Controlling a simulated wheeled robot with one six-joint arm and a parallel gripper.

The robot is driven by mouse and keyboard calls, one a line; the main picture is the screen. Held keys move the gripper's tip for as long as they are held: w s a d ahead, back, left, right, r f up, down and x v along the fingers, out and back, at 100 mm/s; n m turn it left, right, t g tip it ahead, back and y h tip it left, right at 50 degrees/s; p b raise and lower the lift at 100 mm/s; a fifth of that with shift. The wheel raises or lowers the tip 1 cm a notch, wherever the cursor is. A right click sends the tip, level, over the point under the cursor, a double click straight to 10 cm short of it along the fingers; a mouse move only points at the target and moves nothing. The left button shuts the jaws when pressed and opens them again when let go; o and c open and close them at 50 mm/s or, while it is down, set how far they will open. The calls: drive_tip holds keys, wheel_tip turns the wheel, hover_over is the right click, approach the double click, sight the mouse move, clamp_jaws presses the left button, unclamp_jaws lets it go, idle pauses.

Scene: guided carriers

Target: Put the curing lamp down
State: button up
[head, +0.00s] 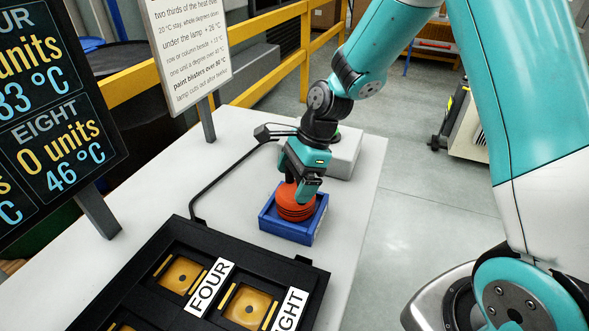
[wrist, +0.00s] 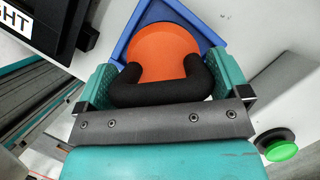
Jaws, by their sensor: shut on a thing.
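The curing lamp is an orange-red round body (head: 294,207) with a black handle, seen from above in the wrist view (wrist: 163,50). My gripper (head: 302,178) is shut on the black handle (wrist: 160,88), with one teal finger at each end of it. The lamp is upright within the outline of a blue square tray (head: 286,230), whose walls also show around it in the wrist view (wrist: 133,27). I cannot tell whether the lamp's underside touches the tray floor.
A black panel (head: 190,232) with amber plates labelled FOUR and EIGHT lies in front. A white box (head: 345,155) stands behind the tray; a green button (wrist: 281,150) shows in the wrist view. A black cable, display board (head: 60,110) and text sign (head: 190,45) stand left.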

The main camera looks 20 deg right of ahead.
drive_tip(key=o, duration=1.7)
drive_tip(key=shift+f, duration=0.1)
drive_tip(key=v, duration=1.2)
drive_tip(key=s+a+r+n, duration=0.1)
drive_tip(key=s+a+n, duration=0.2)
drive_tip(key=s+n, duration=0.4)
drive_tip(key=s+a+r+n, duration=0.2)
drive_tip(key=s+a+n, duration=0.1)
drive_tip(key=s+n, duration=0.4)
drive_tip(key=s+a+r+n, duration=0.2)
drive_tip(key=s+a+n, duration=0.1)
drive_tip(key=s+n, duration=0.5)
drive_tip(key=shift+a+r+n, duration=0.1)
drive_tip(key=shift+n, duration=0.7)
drive_tip(key=shift+a+r+n, duration=0.1)
drive_tip(key=shift+n, duration=0.7)
